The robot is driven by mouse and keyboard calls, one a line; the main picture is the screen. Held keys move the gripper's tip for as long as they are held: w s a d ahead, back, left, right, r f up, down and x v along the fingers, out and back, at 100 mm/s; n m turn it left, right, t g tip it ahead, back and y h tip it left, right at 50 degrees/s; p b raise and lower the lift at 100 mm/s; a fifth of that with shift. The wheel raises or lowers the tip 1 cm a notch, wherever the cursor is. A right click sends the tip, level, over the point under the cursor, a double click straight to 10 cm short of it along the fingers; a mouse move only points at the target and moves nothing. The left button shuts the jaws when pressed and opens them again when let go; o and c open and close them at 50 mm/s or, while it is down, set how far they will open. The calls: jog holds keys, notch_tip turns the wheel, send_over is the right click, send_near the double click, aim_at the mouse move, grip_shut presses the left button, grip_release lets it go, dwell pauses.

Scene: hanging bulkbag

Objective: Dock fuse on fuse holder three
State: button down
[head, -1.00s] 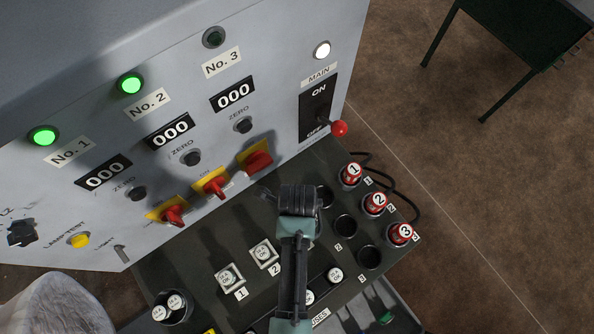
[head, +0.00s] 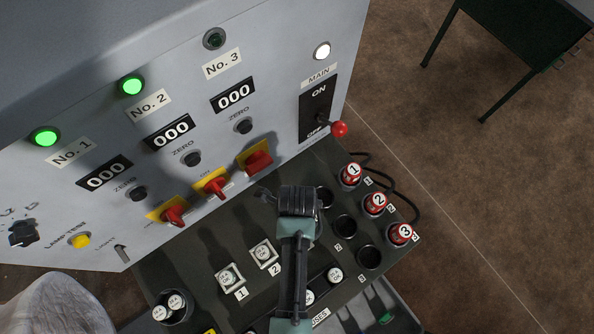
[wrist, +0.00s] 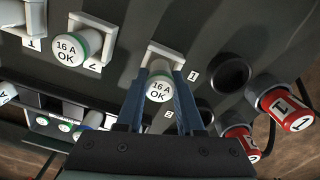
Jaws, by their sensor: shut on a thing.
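My gripper (wrist: 160,92) is shut on a white fuse (wrist: 159,89) marked "16 A OK", with a blue finger on each side of it. The fuse is at the white square fuse holder three (wrist: 166,54), its face toward the wrist camera. Whether it is fully seated I cannot tell. In the head view my arm hides this holder and the fuse. Fuse holder one (head: 231,292) and fuse holder two (head: 276,258) each carry a fuse, left of my arm.
Spare fuses (head: 335,274) stand in a tray close right of my arm. Black sockets (head: 346,226) and red numbered plugs (head: 375,203) lie further right. The upright panel has red switches (head: 216,186); lamp No. 3 (head: 214,39) is dark, the other two green. A cup (head: 172,318) holds two fuses.

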jog(key=shift+f+b, duration=0.3)
jog(key=shift+f, duration=0.2)
jog(key=c, duration=0.8)
grip_release()
notch_tip(320, 180, up, 8)
jog(key=p, duration=0.8)
jog(key=shift+r, duration=0.2)
jog(key=shift+r+p, duration=0.7)
jog(key=shift+r, duration=0.65)
